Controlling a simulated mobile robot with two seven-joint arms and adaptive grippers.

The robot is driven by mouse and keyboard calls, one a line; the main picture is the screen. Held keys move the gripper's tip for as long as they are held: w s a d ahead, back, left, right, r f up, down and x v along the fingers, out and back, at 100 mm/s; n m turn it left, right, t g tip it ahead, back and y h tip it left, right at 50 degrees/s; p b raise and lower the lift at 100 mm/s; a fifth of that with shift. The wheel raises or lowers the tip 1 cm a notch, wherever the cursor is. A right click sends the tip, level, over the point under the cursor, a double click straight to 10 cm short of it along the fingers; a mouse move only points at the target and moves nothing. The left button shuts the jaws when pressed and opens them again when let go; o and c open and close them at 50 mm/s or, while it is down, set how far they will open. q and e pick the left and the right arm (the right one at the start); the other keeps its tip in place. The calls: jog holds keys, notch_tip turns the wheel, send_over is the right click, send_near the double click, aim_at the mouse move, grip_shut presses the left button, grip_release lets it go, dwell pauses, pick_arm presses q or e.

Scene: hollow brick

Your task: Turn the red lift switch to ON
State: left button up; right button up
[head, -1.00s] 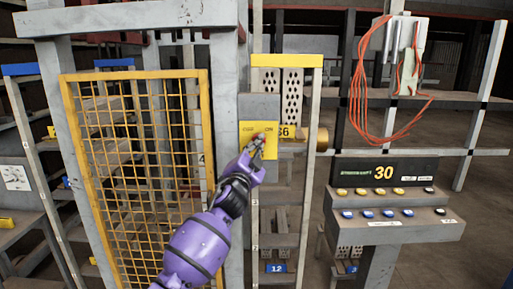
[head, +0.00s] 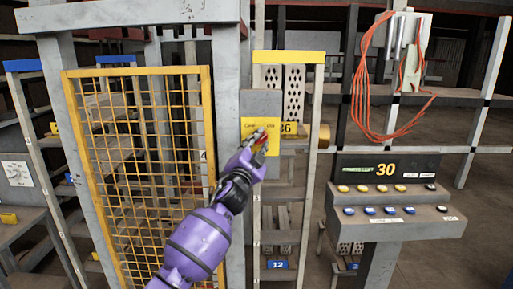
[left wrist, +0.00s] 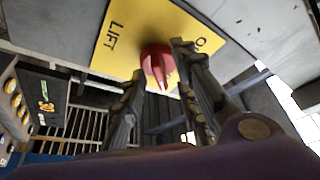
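The red lift switch (left wrist: 157,62) is a round knob with a raised grip, on a yellow plate (left wrist: 112,42) lettered LIFT. In the head view the yellow plate (head: 253,163) is on a grey post beside the mesh gate. My left gripper (head: 261,138) is in front of this plate and covers most of the switch. In the left wrist view my left gripper (left wrist: 158,72) has its fingers apart, one on each side of the red knob. The right finger is very close to the knob; I cannot tell if they touch. My right gripper is in neither view.
A yellow-framed mesh gate (head: 138,165) stands left of the switch post. A console (head: 395,200) with several buttons and a display reading 30 is to the right. Orange cables (head: 362,100) hang from a box behind it. Shelving with perforated bricks (head: 293,90) stands behind the post.

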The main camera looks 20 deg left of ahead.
pick_arm(q)
jog(key=v, duration=1.2)
jog(key=s+d+f+n+g, duration=0.15)
jog(key=s+f, duration=0.35)
jog(key=f, duration=0.5)
jog(key=s+d+f+n+g, duration=0.1)
jog(key=s+f+n+g, duration=0.3)
jog(key=f, duration=0.6)
jog(key=s+d+f+g, duration=0.1)
jog(key=s+f, duration=0.5)
jog(key=f, duration=0.4)
jog(key=s+f+n+g, duration=0.2)
jog(key=s+f, duration=0.8)
jog(key=s, duration=0.4)
jog(key=s+d+f+n+g, duration=0.1)
jog(key=s+f+n+g, duration=0.1)
jog(key=s+f, duration=0.8)
jog(key=s+g, duration=0.1)
jog(key=s, duration=0.3)
jog(key=shift+g, duration=0.35)
